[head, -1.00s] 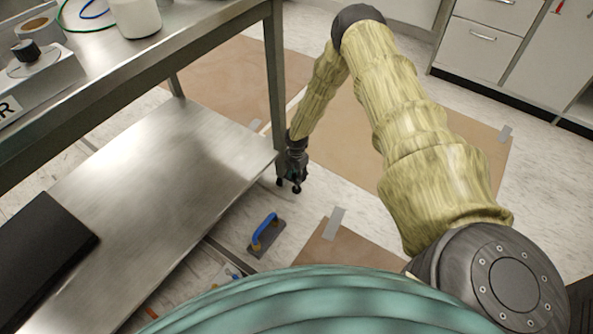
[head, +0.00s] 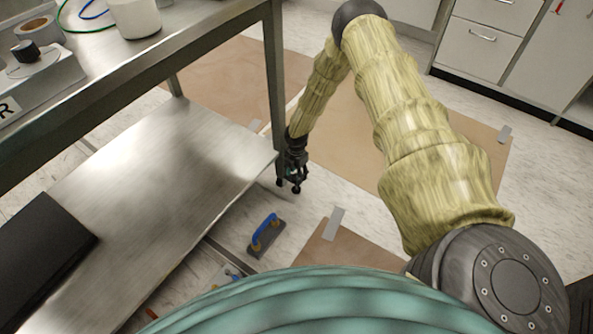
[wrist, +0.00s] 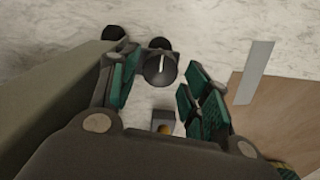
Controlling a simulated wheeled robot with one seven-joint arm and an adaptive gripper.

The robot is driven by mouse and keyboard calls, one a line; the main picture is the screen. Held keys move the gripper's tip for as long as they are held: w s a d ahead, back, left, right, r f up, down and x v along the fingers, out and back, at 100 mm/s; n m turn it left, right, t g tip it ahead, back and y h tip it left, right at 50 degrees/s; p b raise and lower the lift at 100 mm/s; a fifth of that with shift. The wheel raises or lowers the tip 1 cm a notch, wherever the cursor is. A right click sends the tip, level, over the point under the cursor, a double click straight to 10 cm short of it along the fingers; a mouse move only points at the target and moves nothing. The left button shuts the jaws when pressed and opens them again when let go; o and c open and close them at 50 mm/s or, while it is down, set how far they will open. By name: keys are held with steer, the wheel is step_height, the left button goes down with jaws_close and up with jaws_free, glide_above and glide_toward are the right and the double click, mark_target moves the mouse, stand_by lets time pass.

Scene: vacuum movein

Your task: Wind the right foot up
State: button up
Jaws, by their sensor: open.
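The steel bench's right front leg (head: 275,85) runs down to the floor beside my gripper (head: 289,186). In the wrist view a dark round knob (wrist: 160,69) with a pale line across it, which looks like the foot, lies between and slightly beyond the fingers. My gripper (wrist: 163,88) is open, with one green-padded finger on each side of that knob. There is a gap on the right side; I cannot tell whether the left finger touches. In the head view my gripper hides the foot.
The steel lower shelf (head: 165,170) is close left of my gripper. A blue-handled tool (head: 266,236) lies on the floor nearer to me. Brown sheets (head: 345,150) taped to the floor lie to the right. A dark box (head: 40,255) sits on the shelf.

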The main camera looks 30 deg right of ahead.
step_height(320, 180, up, 11)
steer(key=shift+f, duration=0.2)
stand_by(0.4)
steer(key=shift+s, duration=0.1)
stand_by(0.4)
